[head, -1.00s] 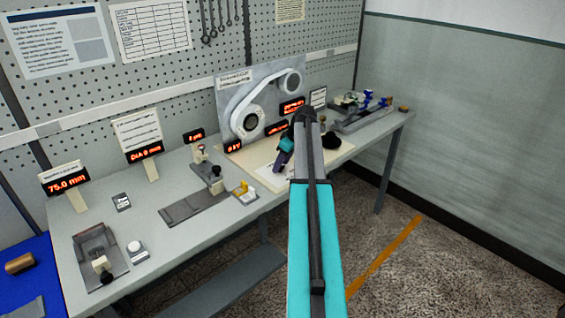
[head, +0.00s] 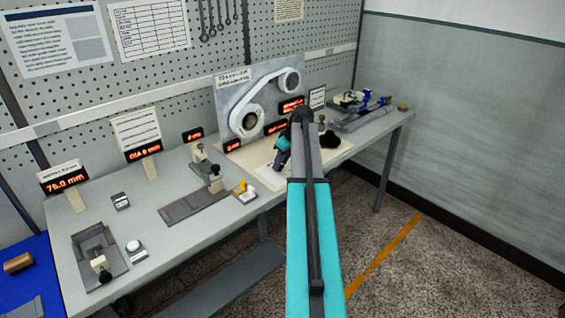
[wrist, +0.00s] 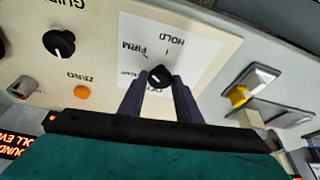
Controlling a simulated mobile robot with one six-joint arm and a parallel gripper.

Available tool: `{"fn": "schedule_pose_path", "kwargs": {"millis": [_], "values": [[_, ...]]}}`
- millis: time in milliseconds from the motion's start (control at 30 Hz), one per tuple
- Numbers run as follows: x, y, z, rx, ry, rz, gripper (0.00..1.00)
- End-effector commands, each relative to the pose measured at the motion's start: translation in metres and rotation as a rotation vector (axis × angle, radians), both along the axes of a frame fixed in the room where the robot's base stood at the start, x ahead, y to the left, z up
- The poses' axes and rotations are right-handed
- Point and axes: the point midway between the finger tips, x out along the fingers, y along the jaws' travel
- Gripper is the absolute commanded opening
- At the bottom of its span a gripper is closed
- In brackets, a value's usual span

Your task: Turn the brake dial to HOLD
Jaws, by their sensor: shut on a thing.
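The brake dial (wrist: 160,74) is a small black knob with a white mark, on a white label patch (wrist: 195,60) of the cream panel. HOLD and FIRM read upside down beyond it; another word nearer is partly hidden by my fingers. The white mark seems to lie toward the FIRM side, but it is too small to be sure. My gripper (wrist: 158,86) is shut on the dial, one dark finger on each side. In the head view my gripper (head: 282,152) is over the cream panel, and the dial is hidden behind my arm.
On the panel are another black knob (wrist: 59,43) and an orange ZERO button (wrist: 82,92). A yellow part (wrist: 238,96) sits in a grey fixture at the right. The belt-and-pulley board (head: 262,98) stands behind the panel. Bench fixtures (head: 194,205) are to the left.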

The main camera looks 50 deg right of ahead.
Motion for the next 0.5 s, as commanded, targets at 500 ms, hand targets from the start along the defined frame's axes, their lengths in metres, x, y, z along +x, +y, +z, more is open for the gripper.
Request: {"fn": "schedule_pose_path", "kwargs": {"millis": [500], "values": [[0.0002, 0.0042, 0.0001, -0.002, -0.003, -0.376, 0.08]]}}
